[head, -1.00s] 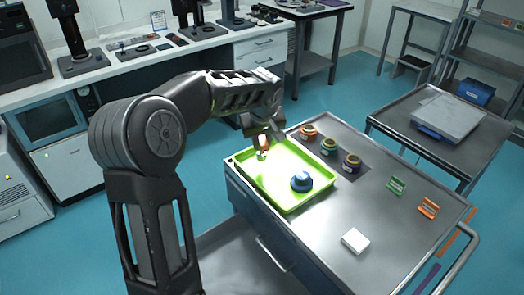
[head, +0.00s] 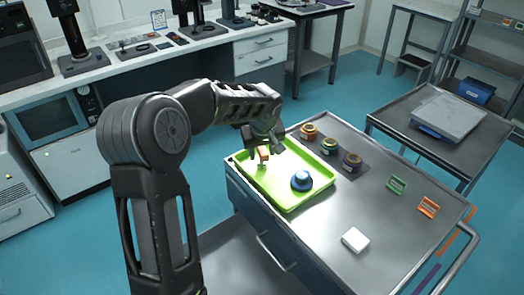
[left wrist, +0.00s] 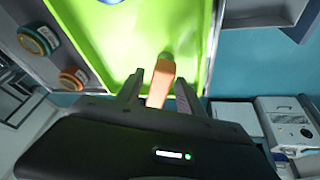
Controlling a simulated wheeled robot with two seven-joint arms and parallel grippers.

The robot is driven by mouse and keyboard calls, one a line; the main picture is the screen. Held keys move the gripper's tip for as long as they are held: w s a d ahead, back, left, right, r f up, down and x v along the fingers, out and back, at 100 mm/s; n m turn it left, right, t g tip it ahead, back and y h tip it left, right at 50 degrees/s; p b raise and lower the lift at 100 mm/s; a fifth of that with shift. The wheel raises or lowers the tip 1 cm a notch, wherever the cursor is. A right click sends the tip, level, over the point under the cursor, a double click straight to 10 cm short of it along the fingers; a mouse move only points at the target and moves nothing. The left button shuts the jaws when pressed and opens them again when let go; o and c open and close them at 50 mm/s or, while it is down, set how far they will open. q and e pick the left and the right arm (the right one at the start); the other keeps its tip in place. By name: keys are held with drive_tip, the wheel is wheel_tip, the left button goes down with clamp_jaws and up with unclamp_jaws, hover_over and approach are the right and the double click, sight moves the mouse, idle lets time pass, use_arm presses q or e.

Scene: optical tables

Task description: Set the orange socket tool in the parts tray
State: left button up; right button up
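The orange socket tool (head: 263,153) is at the far left corner of the green parts tray (head: 289,205), orange handle up and its paler end low over the tray floor. It looks upright; contact with the floor is hard to make out. My left gripper (head: 264,143) is just above it, fingers pointing down. In the left wrist view the orange handle (left wrist: 160,84) is between the two spread fingers (left wrist: 160,88), with gaps visible beside it. The gripper looks open around the handle. My right gripper is not in view.
A blue round part (head: 301,181) is in the tray. Orange (head: 308,132), green (head: 329,145) and purple-banded (head: 352,162) round parts stand beside it. Green (head: 396,185) and orange (head: 428,206) frames and a white block (head: 355,239) are on the cart top, with bare metal between.

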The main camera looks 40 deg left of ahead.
use_arm(q)
drive_tip(key=shift+r, duration=0.2)
drive_tip(key=b+v, duration=0.1)
drive_tip(key=v, duration=1)
drive_tip(key=shift+d+r, duration=0.2)
drive_tip(key=shift+r, duration=0.2)
idle(0.3)
